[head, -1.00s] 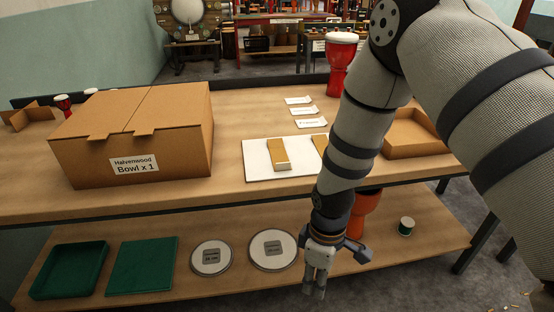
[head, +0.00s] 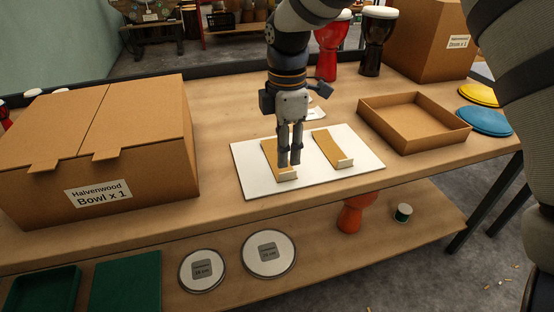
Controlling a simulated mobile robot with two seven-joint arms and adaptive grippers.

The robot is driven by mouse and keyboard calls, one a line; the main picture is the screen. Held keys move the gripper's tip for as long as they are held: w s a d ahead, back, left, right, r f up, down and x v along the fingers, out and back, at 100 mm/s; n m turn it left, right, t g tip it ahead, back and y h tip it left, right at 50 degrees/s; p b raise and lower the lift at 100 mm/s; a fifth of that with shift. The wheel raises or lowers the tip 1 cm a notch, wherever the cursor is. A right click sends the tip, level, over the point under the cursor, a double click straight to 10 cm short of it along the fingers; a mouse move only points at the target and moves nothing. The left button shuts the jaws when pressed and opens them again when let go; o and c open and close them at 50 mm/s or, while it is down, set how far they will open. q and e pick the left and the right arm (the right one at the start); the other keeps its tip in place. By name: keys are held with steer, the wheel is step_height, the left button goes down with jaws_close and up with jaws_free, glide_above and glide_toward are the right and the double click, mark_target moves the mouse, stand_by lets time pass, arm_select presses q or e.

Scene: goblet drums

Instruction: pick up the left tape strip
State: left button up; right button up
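The left tape strip (head: 270,158) is a tan strip with a whitish tab (head: 287,174) at its near end. It lies on a white board (head: 250,184) on the table. A second, similar tape strip (head: 325,146) lies to its right on the same board. My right gripper (head: 290,165) points down over the left strip, its two fingertips close together just behind the tab and covering part of the strip. I cannot tell whether the fingertips touch the strip or how far apart they are in depth. My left gripper is not in view.
A large closed cardboard box (head: 140,150) stands left of the board. An open shallow cardboard tray (head: 440,143) is on the right. White labels (head: 318,113) lie behind the board. Red (head: 329,60) and black (head: 375,45) drums stand at the back.

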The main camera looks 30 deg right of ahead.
mark_target(288, 172)
steer(key=f, duration=0.5)
steer(key=shift+s+d+f, duration=0.2)
steer(key=shift+s+f, duration=0.05)
steer(key=shift+f, duration=0.05)
steer(key=shift+c, duration=0.6)
jaws_close()
steer(key=shift+r, duration=0.1)
